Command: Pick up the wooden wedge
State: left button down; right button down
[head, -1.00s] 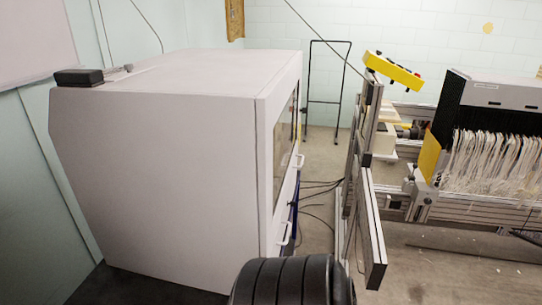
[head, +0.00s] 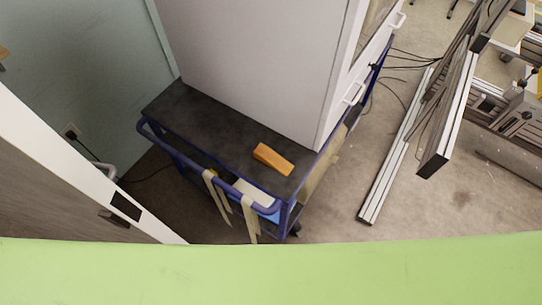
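The wooden wedge (head: 272,158) is a small orange-brown block in the head view. It lies on the dark top of a blue-framed cart (head: 205,120), near the cart's front right corner and in front of a large white cabinet. Neither of my grippers shows in the head view, so nothing is seen touching the wedge.
The white cabinet (head: 255,60) covers the back of the cart top. A blue handle rail (head: 165,146) runs along the cart's front, with straps hanging. A door (head: 70,165) stands at left. An aluminium frame (head: 395,150) stands at right; floor (head: 340,190) between is clear.

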aim_at(263, 154)
jog(key=l+u, duration=0.2)
jog(key=l, duration=0.25)
jog(key=k+l+u, duration=0.15)
jog(key=l, duration=0.35)
jog(key=l+u, duration=0.2)
jog(key=l, duration=0.25)
jog(key=k+l+u, duration=0.2)
jog(key=l, duration=0.25)
